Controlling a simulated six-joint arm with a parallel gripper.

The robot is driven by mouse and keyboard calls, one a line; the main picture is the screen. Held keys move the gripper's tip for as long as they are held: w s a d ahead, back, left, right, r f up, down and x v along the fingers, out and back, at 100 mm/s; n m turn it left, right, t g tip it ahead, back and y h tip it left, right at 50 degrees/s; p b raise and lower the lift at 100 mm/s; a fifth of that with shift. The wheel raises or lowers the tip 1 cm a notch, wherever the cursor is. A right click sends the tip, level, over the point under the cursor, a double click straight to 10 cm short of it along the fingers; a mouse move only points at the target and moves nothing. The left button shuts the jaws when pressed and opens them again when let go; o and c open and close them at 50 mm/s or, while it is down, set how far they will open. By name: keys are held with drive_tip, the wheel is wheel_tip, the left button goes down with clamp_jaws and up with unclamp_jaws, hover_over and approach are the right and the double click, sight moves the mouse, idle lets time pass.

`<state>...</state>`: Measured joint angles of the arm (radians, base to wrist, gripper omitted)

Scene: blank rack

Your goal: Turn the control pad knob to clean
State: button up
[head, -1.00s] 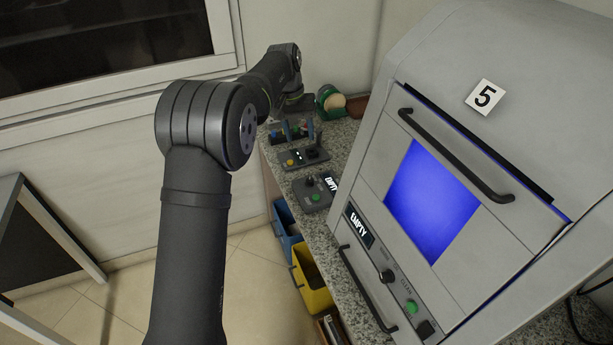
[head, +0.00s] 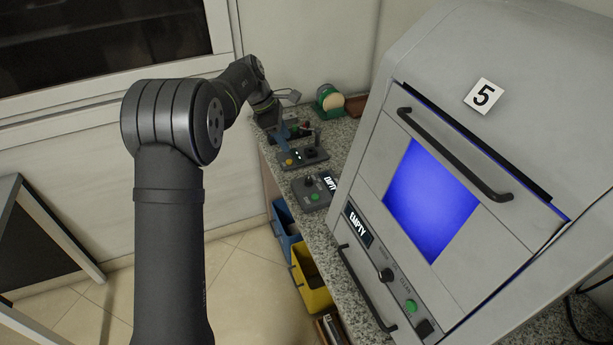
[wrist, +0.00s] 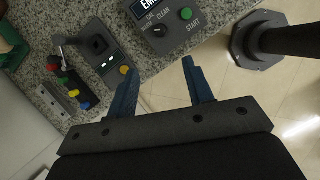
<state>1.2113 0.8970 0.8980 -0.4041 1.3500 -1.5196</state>
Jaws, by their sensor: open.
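The control pad (head: 314,193) is a small dark box on the granite counter, with an EMPTY display, a black knob (head: 309,181) and a green button. In the wrist view the control pad (wrist: 172,37) is at the top, partly cut off. Its knob (wrist: 157,31) sits below small lettering, left of the green START button (wrist: 185,13); the pointer's exact setting is too small to tell. My gripper (wrist: 161,68) is open and empty, its blue fingers below the pad in that picture. In the head view my gripper (head: 282,139) is beyond the pad, over the counter's far part.
A second box (head: 303,157) with a yellow button and black lever stands beside the pad. A holder with coloured pieces (wrist: 66,75) is behind it. The large grey machine (head: 440,200) borders the counter at right. Blue and yellow bins (head: 312,287) stand below.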

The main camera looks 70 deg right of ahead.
sight(308, 179)
drive_tip(key=x, duration=1.6)
drive_tip(key=shift+s+f, duration=0.1)
drive_tip(key=shift+f, duration=0.3)
drive_tip(key=c, duration=1)
